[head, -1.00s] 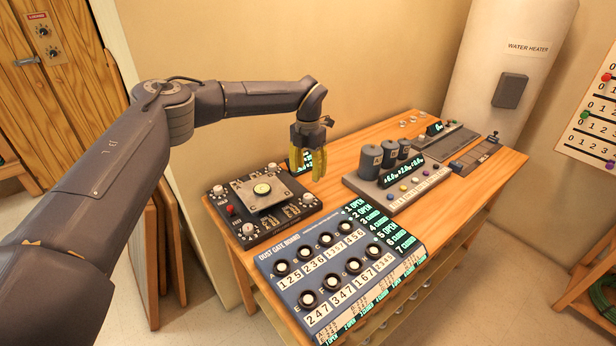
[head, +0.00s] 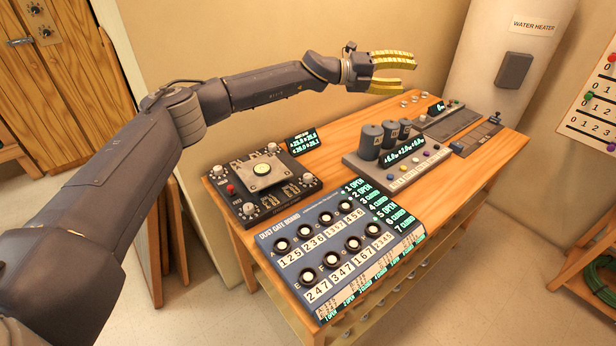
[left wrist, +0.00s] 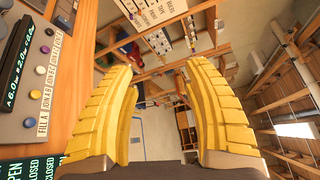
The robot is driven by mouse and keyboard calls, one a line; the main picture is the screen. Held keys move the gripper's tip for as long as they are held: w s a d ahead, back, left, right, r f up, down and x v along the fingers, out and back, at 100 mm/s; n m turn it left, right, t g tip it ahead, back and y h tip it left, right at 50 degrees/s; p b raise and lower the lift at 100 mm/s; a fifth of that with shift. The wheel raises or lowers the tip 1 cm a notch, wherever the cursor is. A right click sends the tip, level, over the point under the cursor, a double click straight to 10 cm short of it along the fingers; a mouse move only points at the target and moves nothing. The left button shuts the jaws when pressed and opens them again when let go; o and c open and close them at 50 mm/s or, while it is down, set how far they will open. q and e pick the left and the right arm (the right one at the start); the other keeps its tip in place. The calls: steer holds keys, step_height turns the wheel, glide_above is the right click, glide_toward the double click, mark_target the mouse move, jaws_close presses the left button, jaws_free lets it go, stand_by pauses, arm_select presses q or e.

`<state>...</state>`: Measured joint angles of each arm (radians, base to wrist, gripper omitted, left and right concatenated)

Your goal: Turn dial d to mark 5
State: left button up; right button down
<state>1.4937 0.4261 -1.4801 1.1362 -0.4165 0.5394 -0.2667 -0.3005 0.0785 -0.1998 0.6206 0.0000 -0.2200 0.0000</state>
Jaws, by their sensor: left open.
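A dark board (head: 283,206) with a central plate and round bubble (head: 261,168) lies at the table's left end. Pale knobs sit near its corners, among them a front knob (head: 248,209) and a right knob (head: 307,179). I cannot read which one, if any, is dial d. My left gripper (head: 412,74) is up above the table's back edge, pointing right, its yellow fingers spread and empty. In the left wrist view its fingers (left wrist: 160,68) are wide apart with nothing between them. It is well away from the dark board. My right gripper is not in view.
The blue dust gate board (head: 290,232) with several round knobs lies at the front. A grey unit with several canisters (head: 370,141) stands behind it, right of the dark board. A small display (head: 303,141) stands behind the dark board. The water heater (head: 516,35) is beyond.

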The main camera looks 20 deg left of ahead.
arm_select(q)
steer(key=w+a+r+n+t+y, duration=0.4)
steer(key=w+a+n+t, duration=0.35)
steer(key=w+n, duration=0.2)
steer(key=w+a+f+n+t+y, duration=0.2)
steer(key=a+n+y, duration=0.2)
steer(key=m+g+y, duration=0.2)
steer(key=g+y, duration=0.6)
steer(key=g, duration=0.8)
glide_above(308, 176)
step_height(308, 176, down, 19)
step_height(308, 176, down, 16)
steer(key=shift+f, duration=0.25)
steer(key=shift+c, duration=0.3)
